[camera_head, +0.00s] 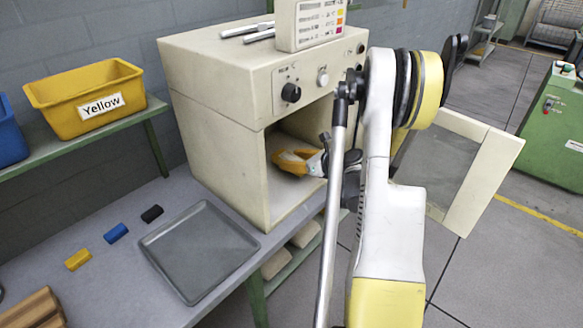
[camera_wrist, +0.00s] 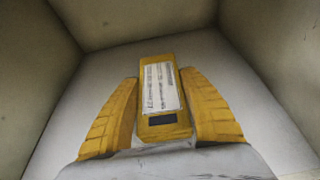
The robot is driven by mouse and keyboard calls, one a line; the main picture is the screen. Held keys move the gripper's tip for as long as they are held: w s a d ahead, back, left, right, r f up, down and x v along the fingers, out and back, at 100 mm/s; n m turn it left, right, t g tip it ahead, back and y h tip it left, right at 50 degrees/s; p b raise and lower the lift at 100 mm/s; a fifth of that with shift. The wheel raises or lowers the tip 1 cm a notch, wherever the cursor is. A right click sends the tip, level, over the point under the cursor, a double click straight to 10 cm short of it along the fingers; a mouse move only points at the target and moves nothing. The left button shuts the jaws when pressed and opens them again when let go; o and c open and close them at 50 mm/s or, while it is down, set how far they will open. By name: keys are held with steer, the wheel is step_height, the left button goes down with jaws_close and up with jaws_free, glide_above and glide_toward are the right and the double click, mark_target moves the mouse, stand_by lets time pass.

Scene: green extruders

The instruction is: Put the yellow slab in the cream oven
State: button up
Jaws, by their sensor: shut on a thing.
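The cream oven (camera_head: 215,130) stands on the bench with its door (camera_head: 478,165) swung open to the right. My gripper (camera_head: 290,160) reaches through the front opening into the oven cavity. In the wrist view its two yellow fingers are shut on the yellow slab (camera_wrist: 160,110), one on each side. The slab has a white printed label and a dark rectangle on its near end. The cavity's pale floor (camera_wrist: 215,55) and walls surround it. I cannot tell whether the slab touches the floor. In the head view the slab is hard to tell from the fingers.
A grey tray (camera_head: 200,250) lies on the bench left of the oven. Small yellow (camera_head: 78,259), blue (camera_head: 116,233) and black (camera_head: 152,214) blocks lie beside it. A yellow bin (camera_head: 60,95) sits on a shelf. A green machine (camera_head: 555,130) stands at right.

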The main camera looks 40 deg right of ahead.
steer(key=shift+f, duration=0.9)
steer(key=shift+r, duration=0.15)
steer(key=o, duration=1.4)
steer(key=shift+c, duration=0.2)
steer(key=shift+s+r, duration=0.15)
steer(key=shift+s, duration=0.05)
steer(key=p+v, duration=0.4)
steer(key=v, duration=0.7)
steer(key=shift+s, duration=0.3)
